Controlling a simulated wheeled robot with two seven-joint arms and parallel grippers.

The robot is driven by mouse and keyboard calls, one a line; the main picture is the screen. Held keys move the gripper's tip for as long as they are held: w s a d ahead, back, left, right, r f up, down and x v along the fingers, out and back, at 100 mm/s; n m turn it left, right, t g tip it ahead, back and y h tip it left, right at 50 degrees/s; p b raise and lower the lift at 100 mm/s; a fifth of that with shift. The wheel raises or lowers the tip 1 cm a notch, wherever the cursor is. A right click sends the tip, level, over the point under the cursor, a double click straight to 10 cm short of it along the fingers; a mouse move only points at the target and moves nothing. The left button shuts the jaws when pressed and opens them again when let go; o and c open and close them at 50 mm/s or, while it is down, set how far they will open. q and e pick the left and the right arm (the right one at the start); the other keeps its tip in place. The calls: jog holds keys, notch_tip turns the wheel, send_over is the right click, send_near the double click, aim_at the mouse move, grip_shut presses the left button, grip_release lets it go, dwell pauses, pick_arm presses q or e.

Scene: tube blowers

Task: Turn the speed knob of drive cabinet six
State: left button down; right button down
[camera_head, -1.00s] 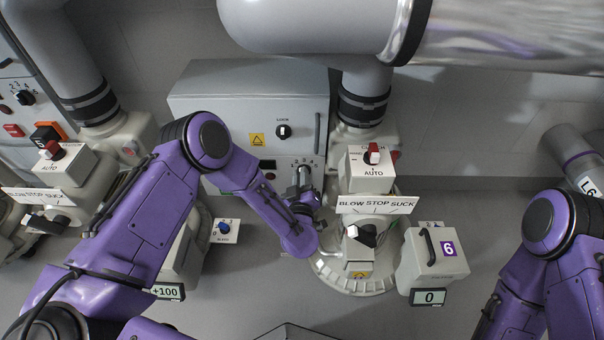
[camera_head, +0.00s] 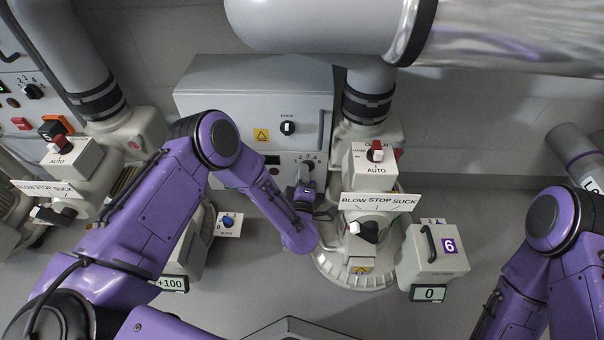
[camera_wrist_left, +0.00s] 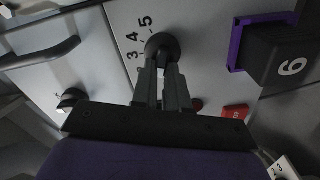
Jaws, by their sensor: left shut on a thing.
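The drive cabinet (camera_head: 225,100) is a grey box at the centre back, with a lower panel of numbers. In the left wrist view its panel (camera_wrist_left: 205,40) carries a round black speed knob (camera_wrist_left: 162,46) beside the digits 3, 4 and 5. A black block marked 6 (camera_wrist_left: 285,58) with a purple frame sits on the same panel. My left gripper (camera_wrist_left: 163,78) is shut on the knob, its fingers hiding part of it. In the head view my left gripper (camera_head: 306,178) is at the panel, and the arm partly covers it. My right gripper is out of view.
A BLOW STOP SUCK machine (camera_head: 357,272) stands just right of my left gripper. A box marked 6 (camera_head: 433,258) is beside it, above a display reading 0 (camera_head: 429,293). A LOCK switch (camera_head: 287,128) is on the cabinet. A large pipe (camera_head: 320,30) crosses above.

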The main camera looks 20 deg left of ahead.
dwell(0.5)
pick_arm(q)
jog(key=c, duration=1.1)
grip_release()
jog(key=shift+c, duration=0.2)
jog(key=p+v, duration=0.3)
jog(key=v, duration=0.7)
jog(key=shift+s, duration=0.35)
